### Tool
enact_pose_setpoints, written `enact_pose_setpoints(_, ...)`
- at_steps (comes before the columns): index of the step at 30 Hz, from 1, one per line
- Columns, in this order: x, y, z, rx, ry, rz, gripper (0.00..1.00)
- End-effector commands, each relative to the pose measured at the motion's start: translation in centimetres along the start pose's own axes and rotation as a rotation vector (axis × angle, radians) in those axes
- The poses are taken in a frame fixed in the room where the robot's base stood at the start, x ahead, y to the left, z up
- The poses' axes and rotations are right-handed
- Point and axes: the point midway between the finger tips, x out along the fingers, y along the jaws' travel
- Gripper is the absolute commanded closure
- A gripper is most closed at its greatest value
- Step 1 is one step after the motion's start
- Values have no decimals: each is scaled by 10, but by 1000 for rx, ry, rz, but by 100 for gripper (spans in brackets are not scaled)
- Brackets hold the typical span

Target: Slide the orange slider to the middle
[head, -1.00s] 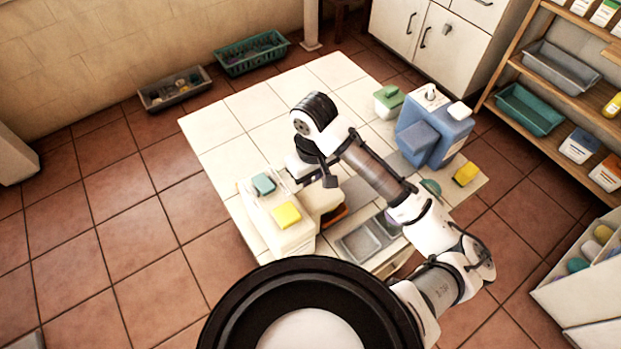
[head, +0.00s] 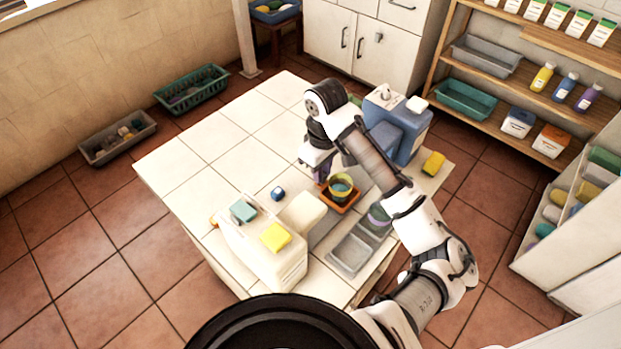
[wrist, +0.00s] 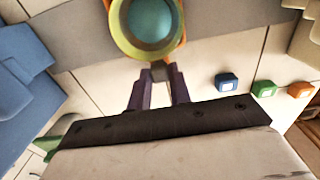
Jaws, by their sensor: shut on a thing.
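The orange slider (head: 351,201) is a small orange plate carrying a yellow cup (head: 341,187) with a teal inside. It sits on a grey track (head: 322,228) between the white container and the blue container, apart from both. My gripper (head: 322,176) is at the slider's far-left side in the head view. In the wrist view, my purple fingers (wrist: 159,85) are shut on a small grey knob (wrist: 160,71) beside the cup. Only a little of the orange slider (wrist: 183,32) shows there, around the cup. My arm hides part of the track's blue end.
The white container (head: 265,255) has teal and yellow sponges on top. The blue container (head: 417,127) stands at the other end. A small blue block (head: 278,193) sits on the tiles. Grey basins (head: 352,254) lie on the near side. The table's far-left tiles are clear.

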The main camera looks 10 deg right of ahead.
Motion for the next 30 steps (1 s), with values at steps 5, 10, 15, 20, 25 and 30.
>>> enact_pose_setpoints(5,-1,-1,-1,-3,1,1,100)
enact_pose_setpoints(10,-1,-1,-1,-3,0,1,67)
enact_pose_setpoints(15,0,-1,0,-2,-1,1,58)
enact_pose_setpoints(20,-1,-1,0,-1,-2,1,58)
enact_pose_setpoints(25,-11,0,0,-1,-3,4,58)
enact_pose_setpoints(30,-39,1,0,-2,-3,8,58)
